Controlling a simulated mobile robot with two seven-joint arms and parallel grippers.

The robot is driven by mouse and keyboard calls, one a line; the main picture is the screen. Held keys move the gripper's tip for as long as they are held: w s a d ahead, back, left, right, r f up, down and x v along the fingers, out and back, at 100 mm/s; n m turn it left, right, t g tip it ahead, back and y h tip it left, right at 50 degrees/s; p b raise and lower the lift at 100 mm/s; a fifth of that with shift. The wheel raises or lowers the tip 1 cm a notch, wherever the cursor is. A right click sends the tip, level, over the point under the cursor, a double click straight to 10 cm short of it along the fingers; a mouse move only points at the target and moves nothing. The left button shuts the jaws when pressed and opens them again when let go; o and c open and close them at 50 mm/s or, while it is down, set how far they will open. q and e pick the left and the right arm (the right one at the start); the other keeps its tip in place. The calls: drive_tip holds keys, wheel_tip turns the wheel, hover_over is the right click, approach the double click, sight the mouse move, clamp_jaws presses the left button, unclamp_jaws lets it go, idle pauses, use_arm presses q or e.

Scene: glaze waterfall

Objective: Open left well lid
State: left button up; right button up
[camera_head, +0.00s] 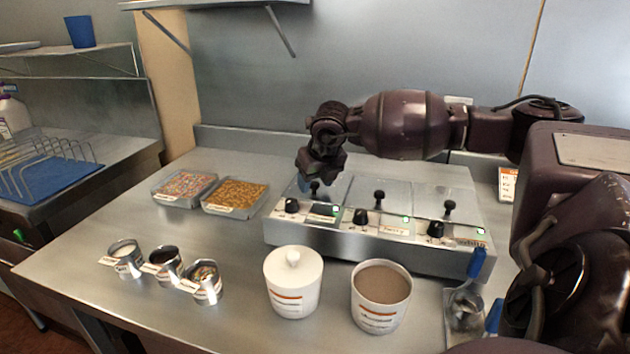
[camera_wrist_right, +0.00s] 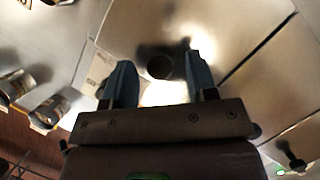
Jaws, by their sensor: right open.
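The left well lid (camera_head: 335,185) is a flat metal lid at the left end of the steel warmer (camera_head: 360,245), and it lies closed. Its black knob (camera_head: 315,188) stands upright, and the knob also shows as a dark round top in the right wrist view (camera_wrist_right: 159,67). My right gripper (camera_head: 311,183) is just above this lid, pointing down. In the right wrist view its two blue-grey fingers (camera_wrist_right: 160,62) are apart, one on each side of the knob, with gaps visible. Whether they reach down around the knob is unclear. My left gripper is not in view.
The middle lid (camera_head: 385,190) and right lid (camera_head: 440,195) have similar knobs. Control dials line the warmer's front. A white lidded jar (camera_head: 293,285) and an open brown-filled jar (camera_head: 380,298) stand in front. Two topping trays (camera_head: 232,209) lie left, small metal cups (camera_head: 165,266) front left.

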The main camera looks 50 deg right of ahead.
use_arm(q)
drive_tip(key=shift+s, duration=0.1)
use_arm(e)
drive_tip(key=shift+c, duration=0.2)
clamp_jaws()
drive_tip(key=shift+w+d, duration=0.15)
drive_tip(key=shift+d, duration=0.1)
drive_tip(key=w+d+b, duration=0.1)
drive_tip(key=w+d, duration=0.1)
drive_tip(key=d, duration=0.2)
drive_tip(key=w+d+b, duration=0.2)
drive_tip(key=d, duration=0.1)
drive_tip(key=w+d+b, duration=0.1)
drive_tip(key=w+d, duration=0.1)
drive_tip(key=d, duration=0.2)
drive_tip(key=shift+d+f+b, duration=0.3)
drive_tip(key=shift+b, duration=0.1)
drive_tip(key=shift+w+d+r, duration=0.1)
drive_tip(key=shift+w+d, duration=0.1)
drive_tip(key=shift+d, duration=0.1)
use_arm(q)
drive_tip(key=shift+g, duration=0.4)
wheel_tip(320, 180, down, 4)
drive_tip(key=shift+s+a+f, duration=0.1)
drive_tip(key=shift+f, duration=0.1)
use_arm(e)
drive_tip(key=shift+d+r, duration=0.15)
drive_tip(key=shift+r, duration=0.1)
